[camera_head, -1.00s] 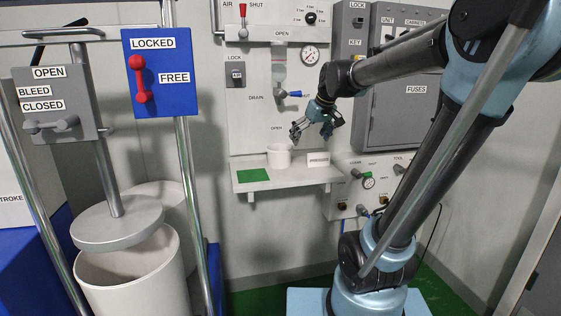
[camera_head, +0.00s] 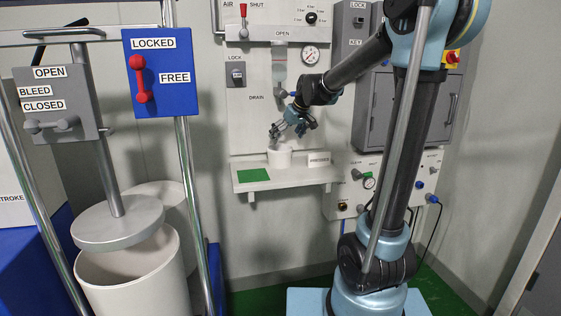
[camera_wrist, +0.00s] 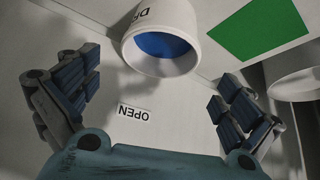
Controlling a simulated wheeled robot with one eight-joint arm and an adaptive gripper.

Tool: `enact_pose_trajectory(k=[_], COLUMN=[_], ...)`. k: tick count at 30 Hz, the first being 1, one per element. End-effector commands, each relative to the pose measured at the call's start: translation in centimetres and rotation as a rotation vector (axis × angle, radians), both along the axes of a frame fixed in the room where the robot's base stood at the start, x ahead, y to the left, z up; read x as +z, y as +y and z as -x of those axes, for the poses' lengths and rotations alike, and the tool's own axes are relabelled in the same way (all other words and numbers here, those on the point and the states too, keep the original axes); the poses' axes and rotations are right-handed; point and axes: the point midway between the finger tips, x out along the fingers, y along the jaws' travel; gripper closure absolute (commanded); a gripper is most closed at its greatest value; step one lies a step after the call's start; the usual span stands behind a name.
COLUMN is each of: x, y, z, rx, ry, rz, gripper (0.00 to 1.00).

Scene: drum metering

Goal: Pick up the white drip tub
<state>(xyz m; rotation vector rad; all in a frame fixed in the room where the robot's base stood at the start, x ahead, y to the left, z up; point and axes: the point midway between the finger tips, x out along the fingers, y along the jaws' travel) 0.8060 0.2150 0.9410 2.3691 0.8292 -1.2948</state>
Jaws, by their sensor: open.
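The white drip tub (camera_head: 279,158) stands upright on the small wall shelf (camera_head: 288,180), right of a green patch. In the wrist view the white tub (camera_wrist: 158,48) shows at the top centre, with a blue inside. My gripper (camera_head: 290,129) is just above the tub in the head view. In the wrist view its two blue-padded fingers are spread wide, and the space between the fingertips (camera_wrist: 158,84) holds nothing. The tub lies ahead of the gap, apart from both fingers.
The green patch (camera_head: 253,175) and a small label block (camera_head: 319,160) are on the shelf at either side of the tub. A drain valve (camera_head: 281,93) hangs on the wall panel above. A grey cabinet (camera_head: 400,110) is to the right. A large white drum (camera_head: 135,275) stands at left.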

Motion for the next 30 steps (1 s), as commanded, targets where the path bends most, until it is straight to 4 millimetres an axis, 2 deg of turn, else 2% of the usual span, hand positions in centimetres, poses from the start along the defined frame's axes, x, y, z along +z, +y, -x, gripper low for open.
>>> enact_pose_trajectory(k=[4,14,24,30], x=[-1.5,-3.1,-6.5,-7.2], y=[0.6,1.2,2.6,2.9], z=[-0.8,-1.6,-3.3,-3.6], rx=[0.0,-0.001,0.0,-0.001], ry=[0.0,0.0,0.001,0.001], rz=[0.0,0.001,0.001,0.0], gripper=[0.0,0.0,0.0,0.0])
